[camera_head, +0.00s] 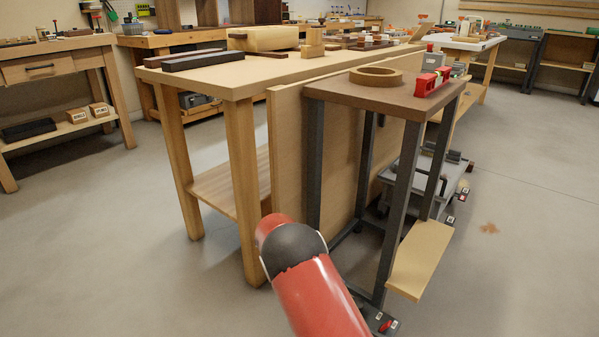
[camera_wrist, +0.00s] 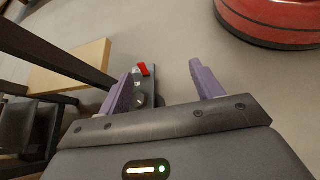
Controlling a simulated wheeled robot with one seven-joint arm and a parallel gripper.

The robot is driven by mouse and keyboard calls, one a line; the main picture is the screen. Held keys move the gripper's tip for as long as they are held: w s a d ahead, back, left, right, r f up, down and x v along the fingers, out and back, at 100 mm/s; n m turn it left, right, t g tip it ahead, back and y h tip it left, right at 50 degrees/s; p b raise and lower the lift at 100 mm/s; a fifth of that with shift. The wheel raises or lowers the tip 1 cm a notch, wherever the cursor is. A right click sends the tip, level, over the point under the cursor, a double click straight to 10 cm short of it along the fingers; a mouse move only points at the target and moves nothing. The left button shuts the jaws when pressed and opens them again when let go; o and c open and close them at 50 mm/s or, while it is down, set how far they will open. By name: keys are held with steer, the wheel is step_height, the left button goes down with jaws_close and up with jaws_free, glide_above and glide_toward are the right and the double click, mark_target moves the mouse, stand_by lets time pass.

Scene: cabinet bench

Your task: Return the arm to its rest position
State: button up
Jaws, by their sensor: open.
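My gripper (camera_wrist: 160,88) shows in the wrist view with its two purple fingers spread apart. It is open and nothing is between the fingers. Below it are the grey floor and a small dark foot with a red part (camera_wrist: 143,70). In the head view my red arm link with a dark joint reaches up from the bottom middle, in front of the small stand. My gripper itself is hidden in the head view.
A dark-legged stand (camera_head: 385,92) holds a wooden ring (camera_head: 375,76) and a red item (camera_head: 432,82). A light board (camera_head: 420,258) juts out low from it. A long wooden workbench (camera_head: 235,78) stands behind. The floor (camera_head: 510,230) at the right is mostly clear.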

steer(key=s+d+r+m+t+y, duration=0.1)
steer(key=s+d+r+m+y, duration=0.1)
steer(key=s+r+y, duration=0.3)
steer(key=s+d+r+m+t, duration=0.2)
steer(key=r, duration=0.6)
steer(key=s+d+r+m+t+y, duration=0.1)
steer(key=s+d+r+m+y, duration=0.1)
steer(key=s+d+r+y, duration=0.3)
steer(key=s+a+r+m+t, duration=0.1)
steer(key=s+r+m+t, duration=0.15)
steer(key=s, duration=0.45)
steer(key=s+r+m+t, duration=0.2)
steer(key=s+r+t, duration=0.2)
steer(key=s, duration=0.4)
step_height(320, 180, up, 13)
steer(key=p, duration=1.3)
steer(key=shift+w, duration=0.15)
steer(key=shift+a, duration=0.1)
